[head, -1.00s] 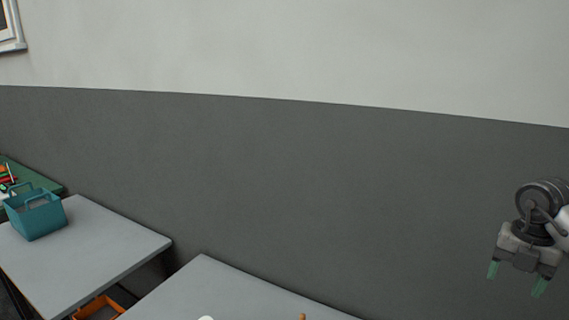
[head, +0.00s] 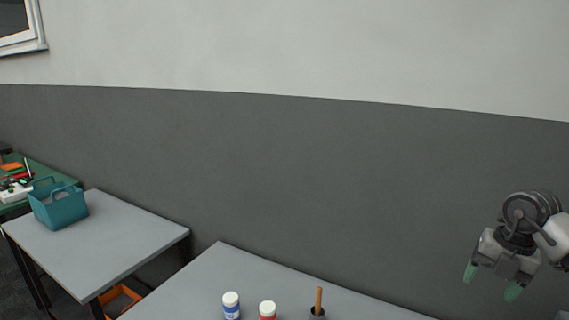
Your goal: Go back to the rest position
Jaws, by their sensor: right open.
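My right gripper (head: 491,284) is at the right side of the head view. Its two green-tipped fingers are spread apart and point down, with nothing between them. It is clear of the tables and shows in front of the dark grey lower wall. My left gripper is not in the view.
A near grey table (head: 222,268) holds a blue-labelled bottle (head: 231,306), a red-labelled bottle (head: 267,310) and a dark pot with a wooden handle (head: 318,300). A teal basket (head: 60,208) stands on another table (head: 120,232). An orange crate (head: 120,300) is below. A green table (head: 52,174) is far left.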

